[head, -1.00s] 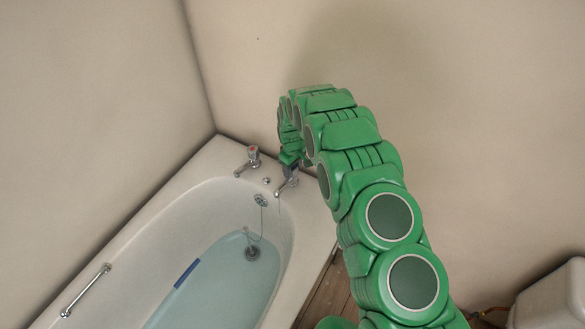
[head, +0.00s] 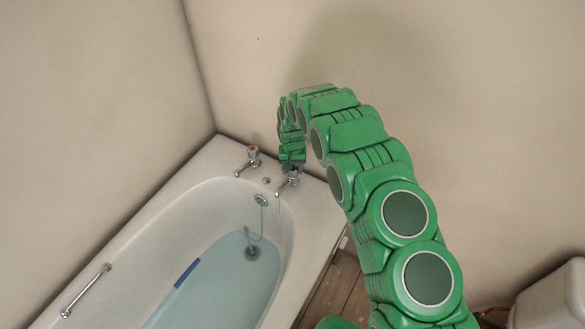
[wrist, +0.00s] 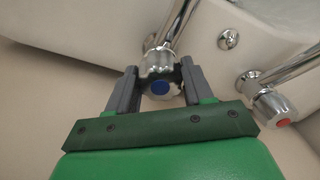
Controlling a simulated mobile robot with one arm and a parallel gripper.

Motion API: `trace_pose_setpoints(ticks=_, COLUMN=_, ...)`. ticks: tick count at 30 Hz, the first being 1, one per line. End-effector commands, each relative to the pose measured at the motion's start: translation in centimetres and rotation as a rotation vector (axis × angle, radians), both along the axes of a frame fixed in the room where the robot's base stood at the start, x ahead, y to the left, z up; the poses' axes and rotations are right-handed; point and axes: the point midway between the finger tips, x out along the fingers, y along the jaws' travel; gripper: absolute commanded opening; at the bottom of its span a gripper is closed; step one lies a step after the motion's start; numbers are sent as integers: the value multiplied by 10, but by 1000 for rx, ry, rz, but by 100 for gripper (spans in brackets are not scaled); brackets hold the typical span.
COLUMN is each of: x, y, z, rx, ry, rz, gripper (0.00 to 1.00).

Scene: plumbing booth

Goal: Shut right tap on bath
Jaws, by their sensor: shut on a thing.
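The right tap (head: 284,187) stands on the far end of the white bath (head: 314,200), with its chrome spout over the basin. A thin pale line hangs below the spout; I cannot tell if it is running water. My gripper (head: 292,169) reaches down onto this tap from above. In the wrist view, the two grey fingers of my gripper (wrist: 159,74) are shut on the handle of the right tap (wrist: 160,87), one on each side. The blue cap of the handle shows between the fingers. My arm hides part of the tap in the head view.
The left tap (head: 253,155), with a red cap (wrist: 283,123), is close by on the bath's end. Walls close in behind and to the left. A white fixture (head: 550,300) is at lower right.

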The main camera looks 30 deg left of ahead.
Motion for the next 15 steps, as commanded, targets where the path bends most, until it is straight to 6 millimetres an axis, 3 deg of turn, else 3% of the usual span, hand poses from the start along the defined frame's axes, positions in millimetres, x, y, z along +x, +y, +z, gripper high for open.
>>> trace_pose_setpoints(ticks=15, x=0, y=0, z=0, rx=-2, ry=0, rz=-490, gripper=21)
